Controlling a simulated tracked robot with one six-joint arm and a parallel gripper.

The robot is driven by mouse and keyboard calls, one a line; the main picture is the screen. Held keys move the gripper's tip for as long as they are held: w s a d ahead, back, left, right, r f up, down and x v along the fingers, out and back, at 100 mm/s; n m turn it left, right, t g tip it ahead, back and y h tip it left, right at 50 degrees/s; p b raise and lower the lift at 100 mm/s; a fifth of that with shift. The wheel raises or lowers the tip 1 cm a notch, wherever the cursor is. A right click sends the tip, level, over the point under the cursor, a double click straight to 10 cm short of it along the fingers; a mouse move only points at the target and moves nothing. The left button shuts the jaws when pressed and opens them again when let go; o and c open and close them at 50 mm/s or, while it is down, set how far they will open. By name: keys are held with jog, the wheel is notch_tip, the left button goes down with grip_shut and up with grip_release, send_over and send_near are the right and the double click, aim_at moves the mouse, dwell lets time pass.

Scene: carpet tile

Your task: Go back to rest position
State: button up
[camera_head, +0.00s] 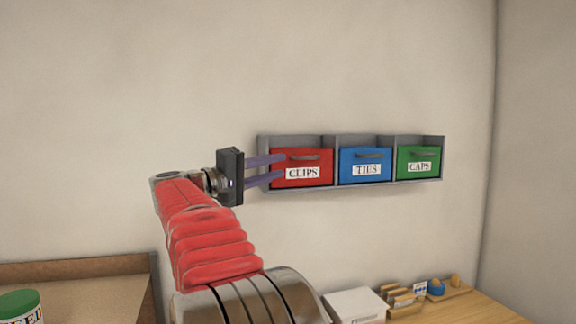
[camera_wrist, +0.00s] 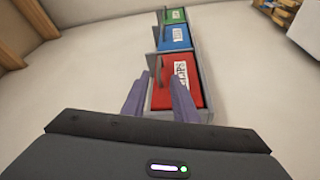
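My gripper (camera_head: 284,168) is raised in front of the wall, at the left end of a wall rack. Its two purple fingers also show in the wrist view (camera_wrist: 157,95). They are apart with nothing seen between them, and in the head view they overlap the left edge of the red CLIPS drawer (camera_head: 312,158). I cannot tell whether they touch it. The red drawer also shows in the wrist view (camera_wrist: 180,72), just beyond the fingers. My red-sleeved arm reaches up from the bottom of the head view.
The grey rack (camera_head: 440,143) also holds a blue TIES drawer (camera_head: 365,168) and a green CAPS drawer (camera_head: 418,155). Below right, a wooden desk (camera_head: 470,308) bears a white box (camera_head: 355,304) and small wooden organisers. At lower left are a wooden-edged surface (camera_head: 90,268) and a green-lidded container (camera_head: 20,302).

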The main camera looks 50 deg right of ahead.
jog(key=shift+v, duration=1.05)
notch_tip(320, 180, down, 15)
jog(key=w+a+n+t+y, duration=0.1)
jog(key=w+n+t+y, duration=0.1)
jog(key=n+t+y, duration=0.15)
jog(key=s+a+f+n+t+y, duration=0.15)
jog(key=a+f+y, duration=0.35)
jog(key=a+f, duration=0.55)
jog(key=s+a+f+t+y, duration=0.2)
jog(key=s+a+f+y, duration=0.1)
jog(key=a, duration=0.7)
jog(key=s+a+f+t+y, duration=0.1)
jog(key=s+a+f+y, duration=0.3)
jog(key=s+a, duration=0.3)
jog(key=s+a+f+n+t+y, duration=0.1)
jog(key=s+a+f+t+y, duration=0.1)
jog(key=a, duration=1.3)
notch_tip(320, 180, down, 4)
jog(key=s+y, duration=0.1)
jog(key=s, duration=0.1)
jog(key=shift+s+r+t, duration=0.25)
jog(key=shift+s+t, duration=0.05)
jog(key=shift+s, duration=0.1)
